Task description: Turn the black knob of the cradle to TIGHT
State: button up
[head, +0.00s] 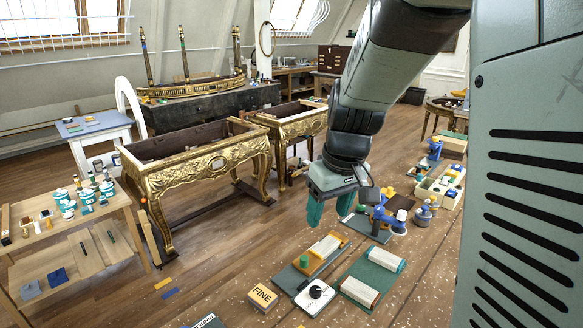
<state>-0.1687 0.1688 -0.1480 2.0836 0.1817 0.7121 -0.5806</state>
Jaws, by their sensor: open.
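The black knob (316,291) sits on a small white plate (302,299) on the speckled brown worktop at the lower middle of the head view. A white mark shows on the knob; the lettering around it is too small to read. Just behind the plate is a dark green base (287,279) bearing a cream and wood block (326,246) and a green round piece (304,261); this looks like the cradle. My gripper (329,213) hangs with green fingers pointing down, open and empty, above and behind the knob, well apart from it.
A yellow block marked FINE (262,297) stands close left of the plate. A second green base with a cream block (359,291) lies close right. Blue tools (385,214) and a bin of blocks (440,187) stand farther back right. The worktop's front right is bare.

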jog(key=w+f+n+g, duration=0.1)
jog(key=w+f+n, duration=0.1)
jog(key=w+f, duration=0.5)
jog(key=n+g+h, duration=0.1)
send_over(316, 289)
notch_tip(316, 289, down, 12)
jog(key=shift+n, duration=0.3)
notch_tip(316, 289, down, 12)
jog(key=shift+r, duration=0.15)
jog(key=c, duration=1)
jog(key=shift+c, duration=0.2)
